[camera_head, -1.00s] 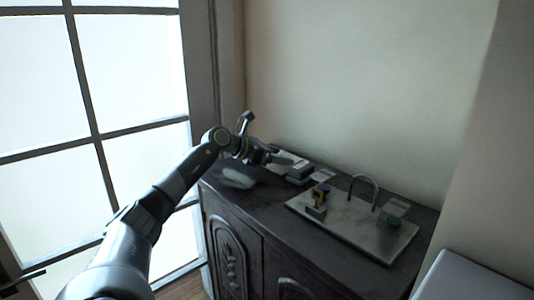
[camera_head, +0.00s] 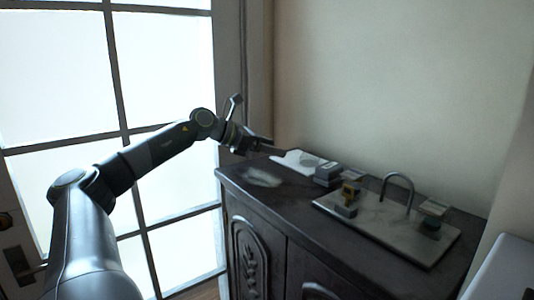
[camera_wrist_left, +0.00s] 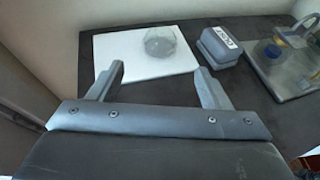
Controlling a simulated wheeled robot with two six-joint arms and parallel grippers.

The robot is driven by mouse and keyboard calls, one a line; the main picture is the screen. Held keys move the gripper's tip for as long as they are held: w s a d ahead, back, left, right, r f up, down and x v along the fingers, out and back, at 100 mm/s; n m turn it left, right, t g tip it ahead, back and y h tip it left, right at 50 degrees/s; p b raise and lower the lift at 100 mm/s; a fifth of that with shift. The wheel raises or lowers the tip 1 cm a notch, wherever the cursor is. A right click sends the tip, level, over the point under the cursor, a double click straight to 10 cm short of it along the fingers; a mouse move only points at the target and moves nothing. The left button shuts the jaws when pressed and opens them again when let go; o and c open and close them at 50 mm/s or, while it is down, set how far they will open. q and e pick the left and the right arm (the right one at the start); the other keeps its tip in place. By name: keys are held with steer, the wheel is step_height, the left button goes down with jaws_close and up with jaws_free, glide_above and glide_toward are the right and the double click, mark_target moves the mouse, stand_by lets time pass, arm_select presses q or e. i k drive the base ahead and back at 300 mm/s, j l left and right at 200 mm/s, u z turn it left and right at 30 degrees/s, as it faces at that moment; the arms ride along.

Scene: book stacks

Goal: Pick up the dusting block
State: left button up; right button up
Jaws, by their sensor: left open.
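A small grey block (camera_head: 328,174) with a white label lies on the dark cabinet top, near the wall. I take it to be the dusting block; in the left wrist view the labelled block (camera_wrist_left: 220,46) sits just right of a white sheet. My left gripper (camera_head: 266,148) is above the cabinet's back left part, to the left of the block. In the left wrist view my left gripper (camera_wrist_left: 160,74) is open, with nothing between its fingers. The block lies beyond and right of the right-hand finger, apart from it. My right gripper is not in view.
The white sheet (camera_wrist_left: 110,60) carries a clear rounded object (camera_wrist_left: 160,41). A grey board (camera_head: 430,256) with a curved handle (camera_head: 398,178) holds a yellow-and-dark item (camera_head: 350,189) and a greenish item (camera_head: 431,224). The cabinet's front left top is mostly clear, with a pale patch (camera_head: 262,178).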

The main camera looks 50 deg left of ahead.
mark_target(327, 175)
steer(key=k+l, duration=0.45)
steer(key=l, duration=0.25)
steer(key=k+l, duration=0.25)
steer(key=l, duration=0.1)
